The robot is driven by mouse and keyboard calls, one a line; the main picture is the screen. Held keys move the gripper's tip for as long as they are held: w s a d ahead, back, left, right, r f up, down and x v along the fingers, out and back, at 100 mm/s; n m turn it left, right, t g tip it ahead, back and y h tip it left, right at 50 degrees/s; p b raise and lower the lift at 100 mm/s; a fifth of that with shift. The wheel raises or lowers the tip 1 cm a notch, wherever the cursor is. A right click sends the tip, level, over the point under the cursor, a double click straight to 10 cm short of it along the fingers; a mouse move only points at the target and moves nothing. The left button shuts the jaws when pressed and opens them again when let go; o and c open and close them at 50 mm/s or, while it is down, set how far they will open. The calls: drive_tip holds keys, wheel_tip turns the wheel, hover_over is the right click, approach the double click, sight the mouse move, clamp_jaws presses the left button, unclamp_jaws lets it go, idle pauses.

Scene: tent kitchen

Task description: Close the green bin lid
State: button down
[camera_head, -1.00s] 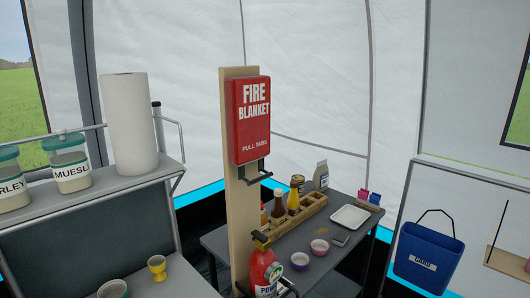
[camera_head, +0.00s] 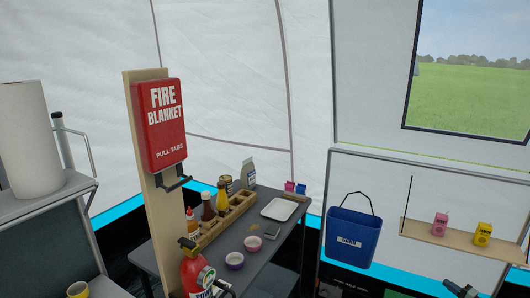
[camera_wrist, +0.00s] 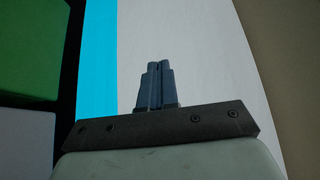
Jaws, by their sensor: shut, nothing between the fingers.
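My gripper (camera_wrist: 155,66) shows in the wrist view with its two blue-grey fingers together and nothing between them. It points toward a pale tent wall with a cyan strip beside it. A green surface (camera_wrist: 28,45) fills the upper left of the wrist view, apart from the fingers. It may be part of the green bin, but its shape is cut off and I cannot tell. No green bin or lid can be made out in the head view. A dark piece at the head view's bottom right edge is too cut off to name.
A blue bucket (camera_head: 352,238) hangs on the wall beside a wooden shelf (camera_head: 425,238) with pink and yellow cartons. A fire blanket box (camera_head: 164,125) is on a wooden post. A dark table (camera_head: 275,248) holds a white tray, bowls and bottles. A paper roll (camera_head: 30,140) stands at left.

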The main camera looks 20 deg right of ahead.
drive_tip(key=shift+s+d, duration=1.95)
